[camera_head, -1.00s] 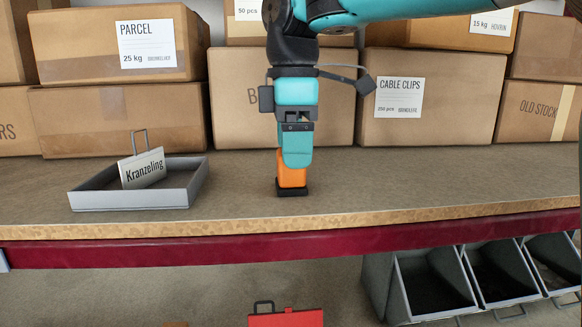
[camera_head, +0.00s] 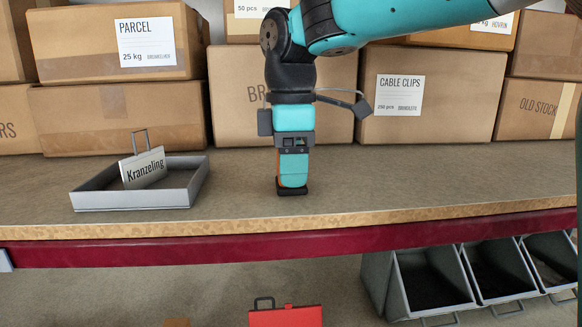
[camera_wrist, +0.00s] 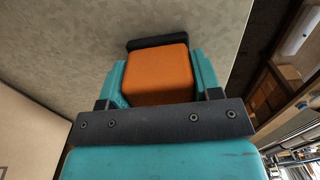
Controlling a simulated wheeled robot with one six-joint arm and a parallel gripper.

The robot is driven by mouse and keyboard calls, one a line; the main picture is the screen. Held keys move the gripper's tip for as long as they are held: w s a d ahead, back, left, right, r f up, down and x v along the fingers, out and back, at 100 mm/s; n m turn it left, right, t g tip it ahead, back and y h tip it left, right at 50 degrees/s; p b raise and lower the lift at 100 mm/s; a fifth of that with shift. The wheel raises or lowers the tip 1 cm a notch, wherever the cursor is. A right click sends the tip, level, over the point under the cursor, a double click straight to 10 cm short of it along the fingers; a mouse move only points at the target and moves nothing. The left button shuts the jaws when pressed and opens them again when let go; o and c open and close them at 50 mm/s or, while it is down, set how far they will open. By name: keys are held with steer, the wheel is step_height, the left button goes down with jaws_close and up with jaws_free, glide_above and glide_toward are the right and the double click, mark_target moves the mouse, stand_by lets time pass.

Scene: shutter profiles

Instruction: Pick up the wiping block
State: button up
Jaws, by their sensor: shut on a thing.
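The wiping block has an orange body and a dark base. In the wrist view the block (camera_wrist: 158,75) sits between the two teal fingers of my gripper (camera_wrist: 160,85), which is shut on it. In the head view my gripper (camera_head: 292,180) points straight down over the block and hides most of its orange part. The block's dark base (camera_head: 291,192) shows below the fingertips and appears to rest on the shelf board (camera_head: 400,185). The block is upright.
A grey tray (camera_head: 130,200) holding a card marked Kranzeling (camera_head: 143,168) stands to the left. Cardboard boxes (camera_head: 430,110) line the back. The board's front edge has a dark red rail (camera_head: 300,243). The board right of my gripper is clear.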

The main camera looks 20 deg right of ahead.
step_height(320, 180, up, 10)
steer(key=shift+r+b, duration=0.1)
steer(key=shift+b, duration=0.35)
steer(key=shift+o, duration=1)
